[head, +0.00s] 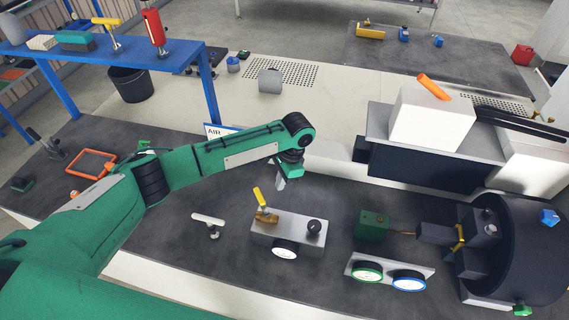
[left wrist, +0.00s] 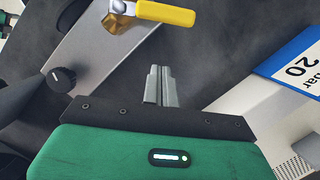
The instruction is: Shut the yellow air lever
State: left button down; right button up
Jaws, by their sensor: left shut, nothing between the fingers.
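The yellow air lever (head: 259,197) sits on a brass valve (head: 266,216) at the left end of a grey block (head: 288,232) with a black knob and a round gauge. In the head view the lever points up and slightly left. In the left wrist view the yellow lever (left wrist: 166,13) shows at the top, extending right from the brass valve (left wrist: 120,14). My left gripper (head: 281,184) is shut and empty, above and just right of the lever in the head view, apart from it. In the left wrist view its fingers (left wrist: 160,86) are together. My right gripper is not in view.
A black knob (head: 314,226) stands at the block's right end. A white T-handle (head: 208,221) is to the left. Two gauges on a plate (head: 390,270) and a dark drum (head: 520,250) lie to the right. An AIR sign (head: 218,131) stands behind my left arm.

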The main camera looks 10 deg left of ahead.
aim_at(261, 201)
pick_arm(q)
jog(key=s+a, duration=0.1)
jog(key=a+p, duration=0.1)
jog(key=s+a+p, duration=0.1)
jog(key=shift+s+a+f, duration=0.15)
jog(key=shift+s+f, duration=0.15)
jog(key=shift+w, duration=0.1)
